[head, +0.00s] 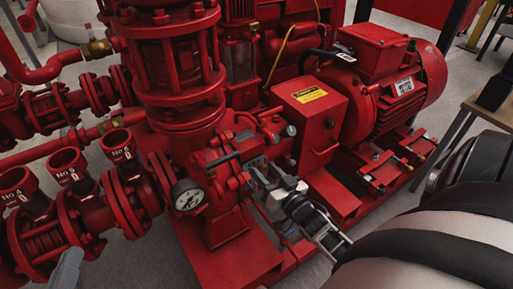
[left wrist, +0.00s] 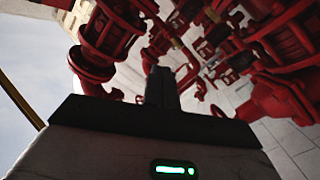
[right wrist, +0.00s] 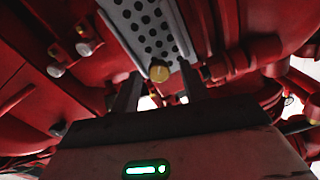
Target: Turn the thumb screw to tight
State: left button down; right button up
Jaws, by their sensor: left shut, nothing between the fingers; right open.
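A round brass knob (right wrist: 160,73), which looks like the thumb screw, sits at the lower end of a grey perforated plate (right wrist: 148,28) in the right wrist view. My right gripper (right wrist: 158,92) is open, with its two dark fingers apart on either side of the knob; contact cannot be told. In the head view my right gripper (head: 256,174) is in front of the red pump's middle, and the knob cannot be made out there. My left gripper (left wrist: 161,88) is shut and empty in the left wrist view, away from the knob, facing red pipes.
A pressure gauge (head: 188,195) and a red box with a yellow label (head: 311,108) are close to my right gripper. A red motor (head: 395,85) stands behind at right. Red valves and pipes (head: 75,200) fill the left.

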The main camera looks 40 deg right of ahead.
jog(key=shift+w, duration=0.3)
grip_shut()
pick_arm(q)
jog(key=shift+w+r, duration=0.2)
jog(key=shift+r, duration=0.1)
jog(key=shift+d, duration=0.1)
